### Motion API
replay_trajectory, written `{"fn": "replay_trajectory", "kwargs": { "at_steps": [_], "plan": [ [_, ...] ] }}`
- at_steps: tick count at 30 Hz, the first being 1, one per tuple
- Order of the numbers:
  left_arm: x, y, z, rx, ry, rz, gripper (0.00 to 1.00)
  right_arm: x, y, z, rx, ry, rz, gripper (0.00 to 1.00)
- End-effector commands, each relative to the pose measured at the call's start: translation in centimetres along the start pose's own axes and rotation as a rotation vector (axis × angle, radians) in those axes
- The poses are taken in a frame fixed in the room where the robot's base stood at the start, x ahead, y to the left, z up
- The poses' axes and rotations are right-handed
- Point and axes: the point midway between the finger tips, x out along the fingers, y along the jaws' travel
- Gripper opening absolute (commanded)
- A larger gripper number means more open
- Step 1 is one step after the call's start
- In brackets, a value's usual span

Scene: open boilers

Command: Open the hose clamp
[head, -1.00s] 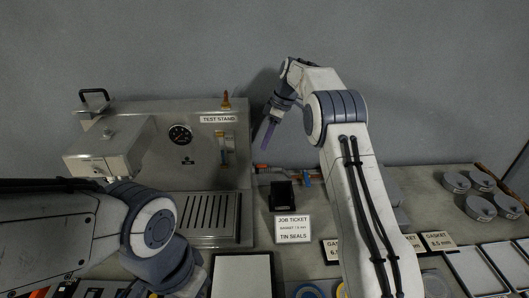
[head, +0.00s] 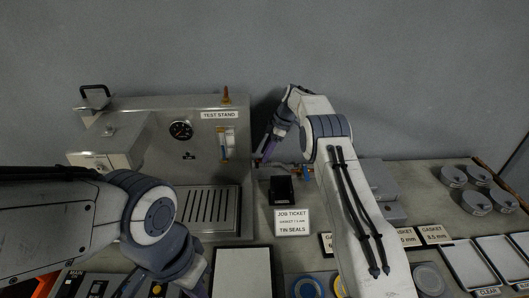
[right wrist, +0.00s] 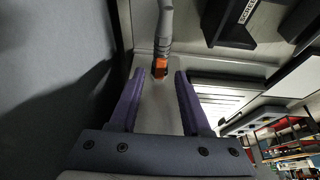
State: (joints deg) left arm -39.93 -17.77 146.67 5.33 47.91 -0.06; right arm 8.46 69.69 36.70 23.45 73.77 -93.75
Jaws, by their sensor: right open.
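The hose clamp looks to be the small orange piece (right wrist: 160,67) around the end of a grey hose (right wrist: 166,25) in the right wrist view. My right gripper (right wrist: 160,76) is open, with its two purple fingers on either side of the clamp's line and the clamp near the tips. I cannot tell whether either finger touches it. In the head view my right gripper (head: 268,149) points down beside the right side of the test stand (head: 217,145), and its fingers partly hide the clamp area. My left gripper (head: 195,290) is cut off at the bottom edge.
A dark block (head: 281,190) and a job ticket sign (head: 292,221) stand just in front of the hose. Round grey tins (head: 453,178) are at the far right. Gasket signs (head: 432,234) and trays (head: 468,265) line the front right. The grey wall is close behind.

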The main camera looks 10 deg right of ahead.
Motion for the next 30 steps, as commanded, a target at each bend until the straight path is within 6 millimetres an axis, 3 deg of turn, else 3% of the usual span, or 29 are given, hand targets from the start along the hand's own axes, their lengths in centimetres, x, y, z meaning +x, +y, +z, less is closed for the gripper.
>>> {"fn": "replay_trajectory", "kwargs": {
  "at_steps": [6,13,17,23,30],
  "plan": [
    [-0.6,0.0,0.0,0.001,0.0,0.0,0.0,1.3,0.0,0.0,0.0,0.0,0.001,0.47],
    [-0.5,0.0,0.0,0.001,0.0,0.0,0.0,1.4,0.0,0.0,0.001,0.0,0.001,0.47],
    [-0.5,0.0,0.0,0.001,0.0,0.0,0.0,1.3,0.0,0.0,0.001,0.0,0.001,0.0],
    [-0.6,0.0,0.0,0.001,0.0,0.0,0.0,1.3,0.0,-0.1,0.0,-0.009,0.0,0.0],
    [-1.6,0.1,-0.1,0.002,0.0,0.0,0.0,0.9,0.0,-0.9,-0.004,-0.171,-0.002,0.0]
  ]
}}
